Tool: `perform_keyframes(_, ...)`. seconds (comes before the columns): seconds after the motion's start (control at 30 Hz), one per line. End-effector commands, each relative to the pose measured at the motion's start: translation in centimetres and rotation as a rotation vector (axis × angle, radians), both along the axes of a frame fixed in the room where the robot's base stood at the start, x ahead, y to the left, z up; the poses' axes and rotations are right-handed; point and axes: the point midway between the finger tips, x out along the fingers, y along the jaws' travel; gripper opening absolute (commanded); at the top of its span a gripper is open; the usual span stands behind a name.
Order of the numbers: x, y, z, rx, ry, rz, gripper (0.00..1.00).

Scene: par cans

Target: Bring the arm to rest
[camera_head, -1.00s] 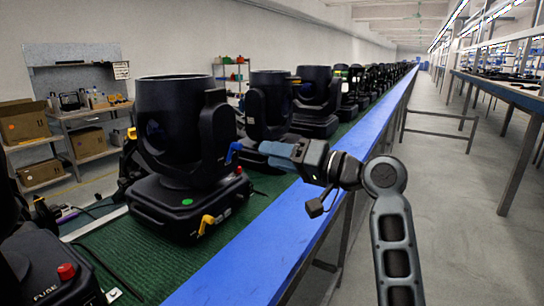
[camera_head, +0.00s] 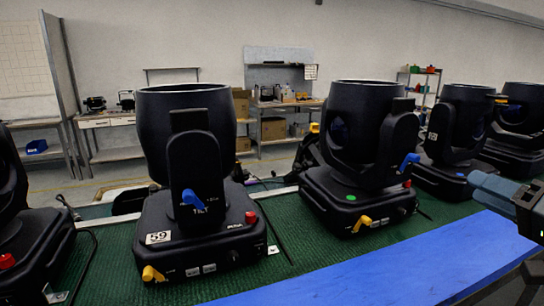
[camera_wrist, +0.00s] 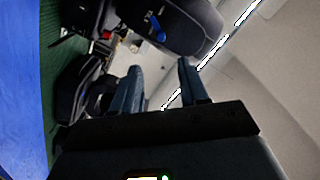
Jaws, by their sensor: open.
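My gripper shows in the wrist view (camera_wrist: 160,88), its two blue-grey fingers apart with nothing between them. In the head view, part of my gripper (camera_head: 490,185) shows at the right edge, above the blue bench edge; its fingertips point left. A black par can with a green dot (camera_head: 350,140) stands upright on the green mat, left of my gripper and apart from it. It has a blue lever on its arm and a yellow lever on its base. Another par can, labelled 59 (camera_head: 195,170), stands further left with a blue tilt lever.
The green mat (camera_head: 300,265) and blue bench edge (camera_head: 380,275) run along the front. More par cans (camera_head: 460,130) stand to the right, and one is cut off at the left edge (camera_head: 25,230). Shelves and a workbench (camera_head: 280,105) stand by the back wall.

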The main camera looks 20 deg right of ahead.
Motion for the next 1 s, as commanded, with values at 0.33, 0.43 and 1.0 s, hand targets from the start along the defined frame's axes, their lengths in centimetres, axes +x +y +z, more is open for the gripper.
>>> perform_keyframes(0.33, 0.1, 1.4, -3.0, 0.008, 0.029, -0.032, 0.44)
perform_keyframes(0.43, 0.1, 2.1, -4.2, 0.008, 0.043, -0.047, 0.44)
perform_keyframes(1.0, -5.2, 10.9, -17.2, -0.123, 0.218, -0.170, 0.44)
